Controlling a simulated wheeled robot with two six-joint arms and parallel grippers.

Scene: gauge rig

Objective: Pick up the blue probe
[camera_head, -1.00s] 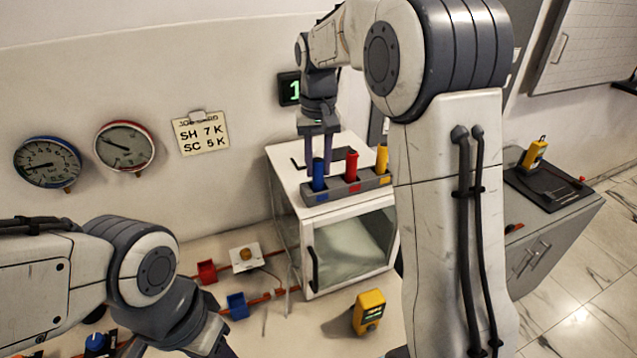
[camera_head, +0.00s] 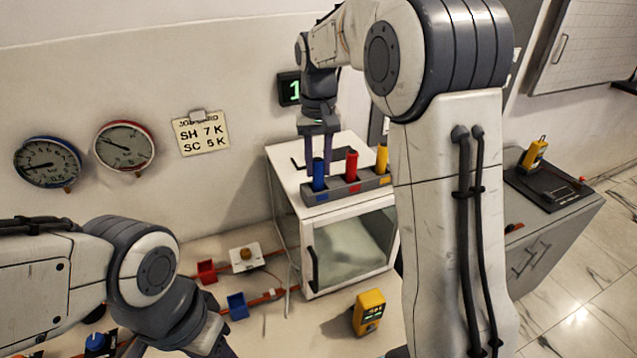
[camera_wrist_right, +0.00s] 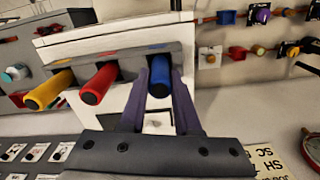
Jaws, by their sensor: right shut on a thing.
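The blue probe (camera_head: 319,174) stands in the left slot of a grey rack (camera_head: 347,190) on top of a white cabinet. My right gripper (camera_head: 318,168) reaches down from above and is shut on the blue probe, with one finger on each side. In the right wrist view the blue probe (camera_wrist_right: 159,78) sits between the two purple-grey fingers (camera_wrist_right: 160,95), its lower end still in the rack (camera_wrist_right: 130,62). My left gripper is mostly cut off at the bottom edge of the head view; its fingertips are hidden.
A red probe (camera_head: 351,166) and a yellow probe (camera_head: 382,158) stand in the same rack, close beside the blue one. The white cabinet (camera_head: 305,255) has a glass door. A yellow handheld meter (camera_head: 369,312) and red and blue holders (camera_head: 237,306) are on the table below.

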